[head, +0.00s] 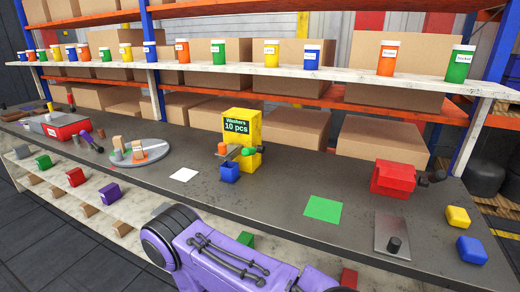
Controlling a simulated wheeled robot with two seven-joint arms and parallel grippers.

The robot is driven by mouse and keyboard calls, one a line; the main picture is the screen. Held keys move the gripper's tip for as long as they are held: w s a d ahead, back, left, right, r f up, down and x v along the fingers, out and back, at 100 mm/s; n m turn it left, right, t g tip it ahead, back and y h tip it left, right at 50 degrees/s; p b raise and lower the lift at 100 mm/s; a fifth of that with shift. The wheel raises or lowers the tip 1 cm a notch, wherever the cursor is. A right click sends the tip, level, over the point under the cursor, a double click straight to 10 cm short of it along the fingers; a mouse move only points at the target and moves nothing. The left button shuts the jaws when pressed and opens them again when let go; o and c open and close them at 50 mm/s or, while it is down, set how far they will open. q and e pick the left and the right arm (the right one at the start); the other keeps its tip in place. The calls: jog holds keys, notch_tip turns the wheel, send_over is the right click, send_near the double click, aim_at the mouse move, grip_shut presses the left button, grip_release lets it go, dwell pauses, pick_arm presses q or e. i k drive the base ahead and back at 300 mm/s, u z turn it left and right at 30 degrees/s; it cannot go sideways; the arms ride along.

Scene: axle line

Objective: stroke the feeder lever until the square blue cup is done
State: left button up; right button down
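The yellow feeder box (241,128), labelled "Washers 10 pcs", stands on the dark bench near the middle of the head view. A small arm with a green knob (247,151) sticks out at its front and looks like the lever. The square blue cup (229,172) stands on the bench in front of the feeder, below its outlet (222,149). The inside of the cup is too small to read. A purple link of my own arm crosses the bottom foreground, apart from the feeder and cup. Neither gripper's fingers show.
A white square (185,174) and a green square (323,209) lie either side of the cup. A red device (394,179), a metal plate (392,235) and yellow (457,217) and blue (472,250) blocks are right. A round grey tray (153,158) is left. Cups line the shelf above.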

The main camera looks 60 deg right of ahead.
aim_at(248, 152)
jog(key=z, duration=1.25)
